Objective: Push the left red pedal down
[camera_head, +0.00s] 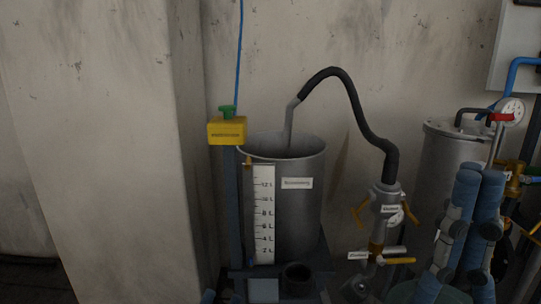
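No red pedal can be made out in the head view. My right arm, with blue and grey links, rises at the lower right in front of the pipework. Its gripper is hard to tell apart from the dark fittings at the bottom of the view, and I cannot see whether its fingers are apart or closed. My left gripper does not show.
An open grey metal tank (303,215) with a litre scale (263,215) stands at the centre. A yellow box with a green button (227,130) tops a post beside it. A black hose (358,105) arches to a valve pipe with yellow handles. A lidded tank (440,160) stands right.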

